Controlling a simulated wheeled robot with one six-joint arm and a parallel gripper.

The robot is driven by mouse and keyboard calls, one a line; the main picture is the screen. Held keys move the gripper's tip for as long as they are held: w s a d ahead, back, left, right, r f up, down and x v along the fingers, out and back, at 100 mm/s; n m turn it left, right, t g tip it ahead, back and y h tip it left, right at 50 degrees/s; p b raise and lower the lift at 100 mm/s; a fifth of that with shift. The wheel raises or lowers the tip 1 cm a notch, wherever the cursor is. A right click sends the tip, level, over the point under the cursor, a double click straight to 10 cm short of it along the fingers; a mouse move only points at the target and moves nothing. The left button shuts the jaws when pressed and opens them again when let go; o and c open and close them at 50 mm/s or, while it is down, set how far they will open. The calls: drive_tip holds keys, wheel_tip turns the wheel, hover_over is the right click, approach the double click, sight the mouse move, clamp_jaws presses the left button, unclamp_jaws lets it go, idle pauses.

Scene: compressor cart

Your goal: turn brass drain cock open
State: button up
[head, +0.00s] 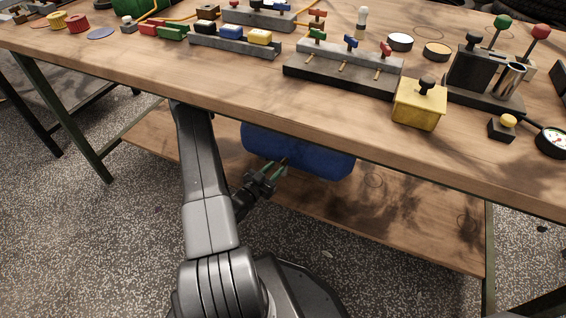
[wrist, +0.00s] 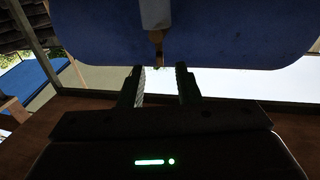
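The blue tank (head: 322,160) lies under the workbench top, above the lower shelf. In the wrist view the tank (wrist: 90,35) fills the upper part, with a pale grey fitting (wrist: 155,13) in front of it. The small brass drain cock (wrist: 157,40) shows at the end of that fitting. The cock lies just beyond the tips, roughly centred on the gap. In the head view my gripper (head: 275,167) is at the tank's near side; I cannot make out the cock there.
The wooden bench top (head: 240,95) hangs over the tank. The lower shelf (head: 400,225) lies below my gripper and is mostly bare. A yellow box (head: 419,105) with a dark knob and a lever block (head: 340,75) stand on the bench. A green leg (head: 62,120) stands at left.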

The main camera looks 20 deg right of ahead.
sight(281, 164)
drive_tip(key=b+x, duration=0.1)
drive_tip(key=x, duration=0.4)
drive_tip(key=shift+w+d, duration=0.2)
drive_tip(key=shift+d, duration=0.15)
clamp_jaws()
